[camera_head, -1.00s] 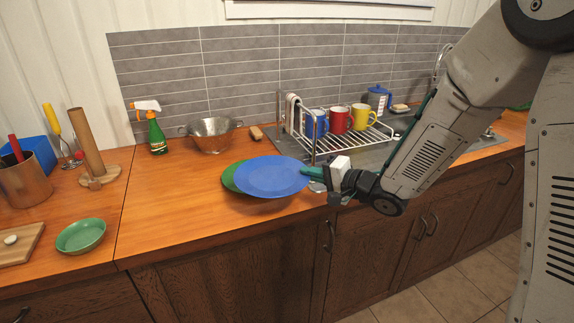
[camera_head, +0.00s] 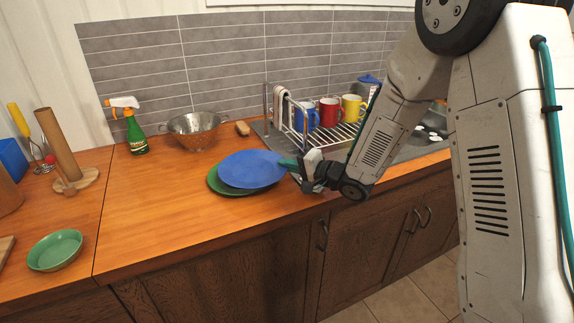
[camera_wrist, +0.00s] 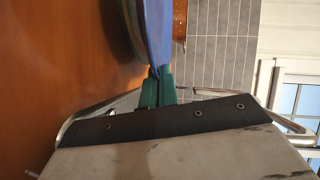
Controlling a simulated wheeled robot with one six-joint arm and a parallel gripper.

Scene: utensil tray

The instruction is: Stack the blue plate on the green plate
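The blue plate (camera_head: 251,168) is over the green plate (camera_head: 214,181) on the wooden counter in the head view, offset a little to the right and back, so the green plate's left and front rim shows. My gripper (camera_head: 291,164) is at the blue plate's right edge. In the wrist view the green fingers (camera_wrist: 158,90) close on the blue plate's rim (camera_wrist: 158,35). The green plate's edge (camera_wrist: 133,30) shows beside it. I cannot tell whether the two plates touch.
A green bowl (camera_head: 55,250) sits at the counter's left. A colander (camera_head: 194,128) and spray bottle (camera_head: 135,132) stand behind the plates. A dish rack (camera_head: 335,137) with several mugs is at the back right. The counter in front of the plates is clear.

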